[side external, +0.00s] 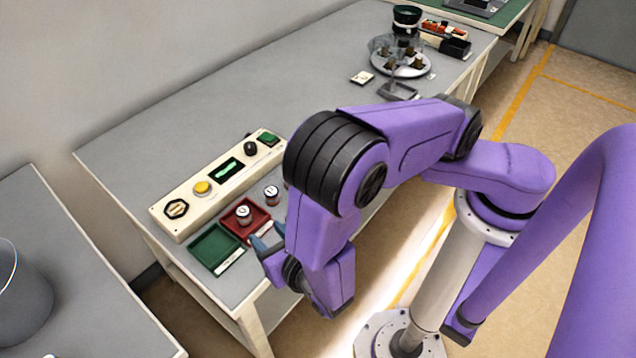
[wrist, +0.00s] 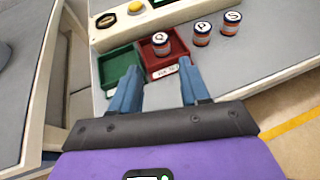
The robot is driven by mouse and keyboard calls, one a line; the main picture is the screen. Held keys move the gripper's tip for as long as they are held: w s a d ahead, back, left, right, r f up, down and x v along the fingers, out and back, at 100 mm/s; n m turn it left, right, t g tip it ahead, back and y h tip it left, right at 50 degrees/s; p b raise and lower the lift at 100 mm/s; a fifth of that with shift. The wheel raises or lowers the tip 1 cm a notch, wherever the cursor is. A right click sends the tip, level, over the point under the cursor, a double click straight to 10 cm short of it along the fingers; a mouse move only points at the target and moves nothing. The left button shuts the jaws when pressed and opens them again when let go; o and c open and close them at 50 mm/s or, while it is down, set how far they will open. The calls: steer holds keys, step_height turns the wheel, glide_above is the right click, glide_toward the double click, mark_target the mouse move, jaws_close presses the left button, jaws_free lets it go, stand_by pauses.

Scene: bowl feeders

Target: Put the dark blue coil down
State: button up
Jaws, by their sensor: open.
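Three small coils with white lettered tops and orange, pale and dark bluish bands show in the wrist view. One coil (wrist: 161,44) stands upright in the red tray (wrist: 184,62); it also shows in the side view (side external: 243,214). A second coil (wrist: 202,35) and a third coil (wrist: 231,24) stand on the bench to the right of the tray. I cannot tell which one is the dark blue coil. My gripper (wrist: 158,66) is open, with its blue fingers apart and nothing between them. In the side view my gripper (side external: 266,241) is beside the trays near the bench's front edge.
An empty green tray (wrist: 118,64) sits left of the red one. A cream control panel (side external: 168,214) with a yellow button (side external: 202,188) runs behind the trays. Bowl-feeder equipment (side external: 402,66) stands at the far end. The bench's middle is mostly clear.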

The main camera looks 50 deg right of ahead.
steer(key=shift+d+r, duration=0.1)
steer(key=s+d+r+m+g+h, duration=0.25)
steer(key=d+r+m+g, duration=0.45)
steer(key=d+r+m, duration=0.55)
steer(key=s+d+r+m+g+y, duration=0.2)
steer(key=s+d+m+g+y, duration=0.1)
steer(key=s, duration=0.3)
steer(key=s+d+r+m+g+y, duration=0.2)
steer(key=s+d+r+m+y, duration=0.1)
steer(key=s+d+m, duration=0.2)
steer(key=shift+s+d+r+g, duration=0.15)
steer(key=shift+s+d+g, duration=0.2)
steer(key=shift+s, duration=0.4)
stand_by(0.6)
